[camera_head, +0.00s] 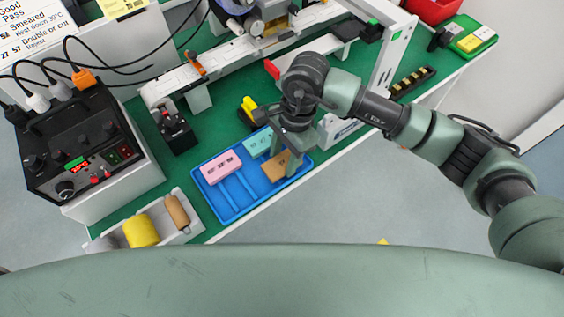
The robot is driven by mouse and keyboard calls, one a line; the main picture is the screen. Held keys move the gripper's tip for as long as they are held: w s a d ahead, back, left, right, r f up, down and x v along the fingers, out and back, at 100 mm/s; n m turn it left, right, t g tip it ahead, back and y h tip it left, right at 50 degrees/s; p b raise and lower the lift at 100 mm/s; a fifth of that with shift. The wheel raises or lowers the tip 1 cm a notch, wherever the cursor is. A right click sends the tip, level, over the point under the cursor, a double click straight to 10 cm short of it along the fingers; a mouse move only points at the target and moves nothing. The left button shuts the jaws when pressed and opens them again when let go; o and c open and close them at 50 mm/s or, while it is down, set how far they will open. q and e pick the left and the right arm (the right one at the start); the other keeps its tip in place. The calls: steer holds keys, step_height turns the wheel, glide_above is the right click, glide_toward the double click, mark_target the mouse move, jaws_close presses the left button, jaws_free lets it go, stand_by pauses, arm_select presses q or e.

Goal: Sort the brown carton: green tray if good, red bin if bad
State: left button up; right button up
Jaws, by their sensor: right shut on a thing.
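The brown carton (273,167) is at the right part of the blue tray (231,211), partly hidden by my right gripper. My right gripper (290,152) reaches down over the tray and is shut on the brown carton. Whether the carton touches the tray floor I cannot tell. The green tray (486,35) is at the upper right, with a yellow piece on it. The red bin (432,9) is at the top right edge, cut off by the picture. My left gripper is not in view.
A pink carton (222,167) and a teal carton (257,145) lie in the blue tray. A white conveyor-like machine (225,62) runs behind it. A black control box (82,145) stands at the left. A grey tray with rollers (196,225) is at the front left.

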mark_target(284, 162)
steer(key=shift+r+p, duration=0.9)
steer(key=shift+r, duration=1.55)
